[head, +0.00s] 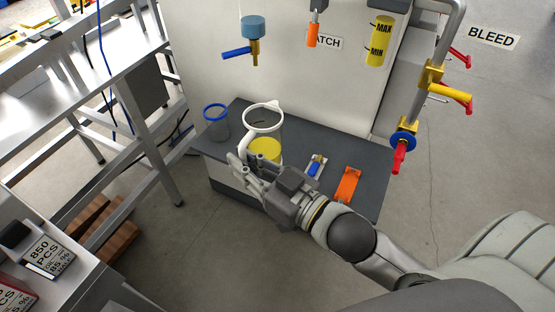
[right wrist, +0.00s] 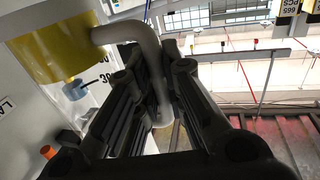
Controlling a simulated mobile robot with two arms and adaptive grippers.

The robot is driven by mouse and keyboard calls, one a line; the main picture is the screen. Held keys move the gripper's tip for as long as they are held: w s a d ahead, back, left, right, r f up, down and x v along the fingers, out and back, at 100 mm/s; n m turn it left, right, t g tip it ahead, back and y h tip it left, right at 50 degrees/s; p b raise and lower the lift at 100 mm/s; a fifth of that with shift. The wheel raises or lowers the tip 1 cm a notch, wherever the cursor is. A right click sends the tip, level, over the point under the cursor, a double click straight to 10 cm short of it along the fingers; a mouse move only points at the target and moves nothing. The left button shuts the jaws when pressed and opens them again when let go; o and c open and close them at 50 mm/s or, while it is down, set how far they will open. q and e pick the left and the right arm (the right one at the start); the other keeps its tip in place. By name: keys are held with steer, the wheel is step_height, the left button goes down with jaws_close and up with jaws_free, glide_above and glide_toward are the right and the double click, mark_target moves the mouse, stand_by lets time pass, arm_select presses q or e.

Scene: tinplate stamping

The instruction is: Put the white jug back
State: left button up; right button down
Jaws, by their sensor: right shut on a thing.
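The white jug (head: 265,134) has a white rim and handle, a clear body and yellow liquid in the bottom. It is upright over the dark grey bench top (head: 330,150); I cannot tell whether its base touches. My right gripper (head: 243,165) is at the jug's near left side, shut on its handle. In the right wrist view the handle (right wrist: 142,36) runs between the fingers of the gripper (right wrist: 157,62), and the jug's yellow contents (right wrist: 55,50) show at upper left. My left gripper is not in view.
A blue-rimmed clear jug (head: 216,122) stands left of the white one. A blue-handled part (head: 316,166) and an orange part (head: 348,184) lie right of it. A blue-handled valve (head: 252,35) and a yellow MAX/MIN gauge (head: 379,42) are above. Pipework with red handles (head: 399,155) stands at the right.

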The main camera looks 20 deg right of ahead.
mark_target(253, 147)
steer(key=shift+s+f, duration=0.2)
steer(key=shift+f, duration=0.1)
steer(key=shift+w+f+y, duration=0.15)
steer(key=shift+w+y, duration=0.05)
steer(key=shift+y, duration=0.1)
steer(key=w+d+f, duration=0.1)
steer(key=w, duration=0.1)
steer(key=w+d+f, duration=0.1)
steer(key=w+d, duration=0.1)
steer(key=w, duration=0.1)
steer(key=w+d+f, duration=0.1)
steer(key=w, duration=0.1)
steer(key=shift+w+d+f, duration=0.25)
steer(key=shift+w+f, duration=0.15)
steer(key=w+d+f, duration=0.2)
steer(key=w+f, duration=0.1)
steer(key=f, duration=0.5)
steer(key=shift+w+f, duration=0.4)
steer(key=shift+f, duration=0.15)
steer(key=c, duration=1.5)
jaws_free()
